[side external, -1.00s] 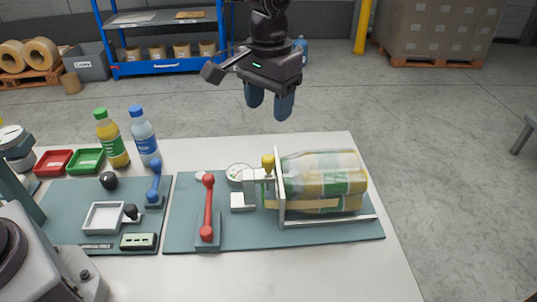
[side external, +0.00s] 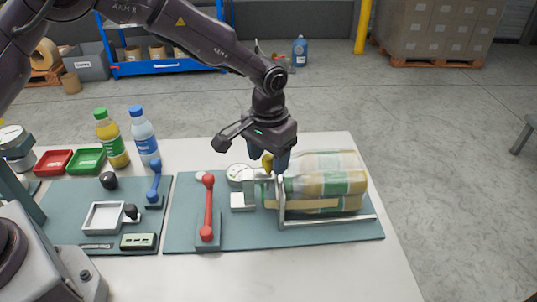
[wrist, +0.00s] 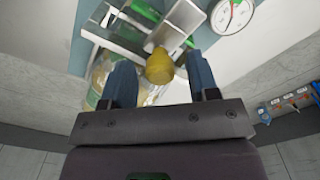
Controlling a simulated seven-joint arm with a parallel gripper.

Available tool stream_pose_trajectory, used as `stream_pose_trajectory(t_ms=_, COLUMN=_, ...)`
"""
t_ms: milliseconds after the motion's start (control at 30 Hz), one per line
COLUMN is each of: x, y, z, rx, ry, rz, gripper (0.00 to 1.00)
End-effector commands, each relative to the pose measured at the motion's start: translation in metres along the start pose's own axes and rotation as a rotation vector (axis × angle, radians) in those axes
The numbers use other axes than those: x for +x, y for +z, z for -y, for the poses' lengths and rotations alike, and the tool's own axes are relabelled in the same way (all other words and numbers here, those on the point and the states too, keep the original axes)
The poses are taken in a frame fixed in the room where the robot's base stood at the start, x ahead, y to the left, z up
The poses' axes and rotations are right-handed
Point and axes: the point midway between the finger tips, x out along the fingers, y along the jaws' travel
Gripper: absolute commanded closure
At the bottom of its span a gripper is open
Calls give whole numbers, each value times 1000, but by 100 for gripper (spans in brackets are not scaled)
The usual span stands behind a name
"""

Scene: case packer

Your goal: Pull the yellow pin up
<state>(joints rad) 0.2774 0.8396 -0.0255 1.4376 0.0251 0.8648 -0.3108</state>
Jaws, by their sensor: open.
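The yellow pin (side external: 267,162) stands at the left end of the bottle holder, on a pale metal block, partly hidden by my gripper in the side view. My gripper (side external: 268,165) is open, its blue fingers lowered to about the pin's height. In the wrist view, the yellow pin (wrist: 159,66) shows as a round knob between the two fingers of my gripper (wrist: 162,80), with a gap visible on each side. I cannot tell whether either finger touches it.
Wrapped bottles (side external: 330,180) lie in the metal frame just right of the pin. A red lever (side external: 208,205) and a round gauge (side external: 236,174) stand to its left. A blue lever (side external: 155,183) is farther left.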

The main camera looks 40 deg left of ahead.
Motion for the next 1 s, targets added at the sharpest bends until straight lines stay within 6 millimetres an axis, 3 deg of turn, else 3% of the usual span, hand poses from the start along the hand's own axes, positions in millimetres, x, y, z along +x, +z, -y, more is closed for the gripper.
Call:
stream_pose_trajectory(t_ms=67, x=0, y=0, z=0, rx=0, ry=0, rz=0, gripper=45)
stream_pose_trajectory(t_ms=300, x=0, y=0, z=0, rx=0, ry=0, rz=0, gripper=98)
stream_pose_trajectory(t_ms=333, x=0, y=0, z=0, rx=0, ry=0, rz=0, gripper=100)
stream_pose_trajectory(t_ms=467, x=-3, y=0, z=0, rx=0, ry=0, rz=-1, gripper=100)
stream_pose_trajectory(t_ms=733, x=-38, y=-1, z=0, rx=0, ry=1, rz=-4, gripper=100)
stream_pose_trajectory(t_ms=1000, x=-42, y=-1, z=-1, rx=1, ry=3, rz=-5, gripper=100)
